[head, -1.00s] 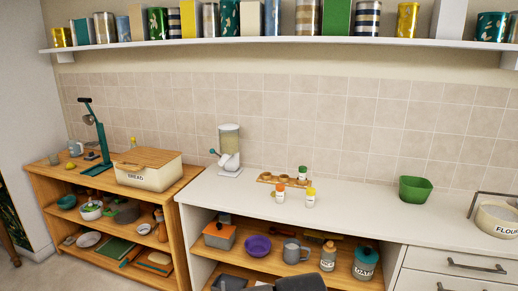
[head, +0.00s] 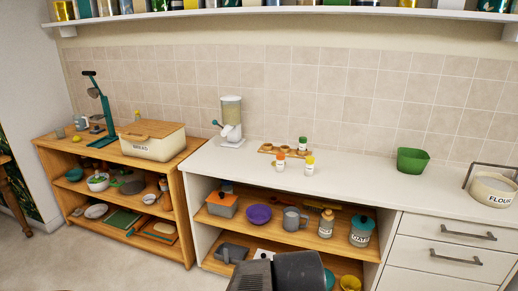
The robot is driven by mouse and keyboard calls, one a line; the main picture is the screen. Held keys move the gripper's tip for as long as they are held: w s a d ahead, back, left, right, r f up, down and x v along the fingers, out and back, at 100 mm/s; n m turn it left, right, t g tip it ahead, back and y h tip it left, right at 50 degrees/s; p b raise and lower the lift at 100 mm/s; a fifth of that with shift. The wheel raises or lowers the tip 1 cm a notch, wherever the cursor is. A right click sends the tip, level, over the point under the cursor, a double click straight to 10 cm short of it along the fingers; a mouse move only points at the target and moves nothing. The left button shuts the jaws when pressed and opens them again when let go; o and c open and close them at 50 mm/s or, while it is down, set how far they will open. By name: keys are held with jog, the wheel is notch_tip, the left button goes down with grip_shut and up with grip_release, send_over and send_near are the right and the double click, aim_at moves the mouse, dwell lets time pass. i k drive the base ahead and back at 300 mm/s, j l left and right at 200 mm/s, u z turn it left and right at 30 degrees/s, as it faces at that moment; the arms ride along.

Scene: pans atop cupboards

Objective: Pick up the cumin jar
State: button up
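Three small spice jars stand on the white counter. One has an orange cap (head: 281,161), one a yellow cap (head: 309,165), and one a green cap (head: 302,145). The orange-capped and yellow-capped jars stand in front of a wooden rack (head: 267,149); the green-capped jar is at the rack's right end. Their labels are too small to read, so I cannot tell which is the cumin jar. A dark grey part of my arm shows at the bottom centre. My gripper's fingers are not in view.
A grain dispenser (head: 231,121) stands left of the jars, and a green bowl (head: 412,161) and flour container (head: 492,188) to the right. The counter (head: 355,172) between jars and bowl is clear. Below, an open shelf (head: 268,229) holds a purple bowl, mug and jars. A bread box (head: 152,146) sits left.

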aim_at(310, 160)
jog(key=i+l+u, duration=0.1)
jog(key=i, duration=0.35)
jog(key=i+l+u, duration=0.1)
jog(key=i+l, duration=0.2)
jog(key=i, duration=0.15)
jog(key=i+l+u, duration=0.1)
jog(key=i+l, duration=0.15)
jog(key=i, duration=0.2)
jog(key=i+l+u, duration=0.1)
jog(key=i+l, duration=0.2)
jog(key=i, duration=0.15)
